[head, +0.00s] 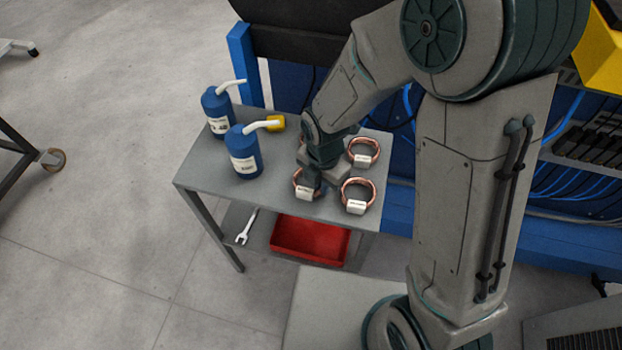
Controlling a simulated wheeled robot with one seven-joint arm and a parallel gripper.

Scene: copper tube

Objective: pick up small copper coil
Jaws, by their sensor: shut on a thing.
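A third coil (375,147) lies behind that one. The held coil looks somewhat smaller than the second one, though partly hidden.
Two blue bottles with white spouts, one nearer (244,160) and one farther (217,118), stand on the table's left side. A red tray (297,238) and a wrench (247,227) sit on the lower shelf. The table's front left is clear.

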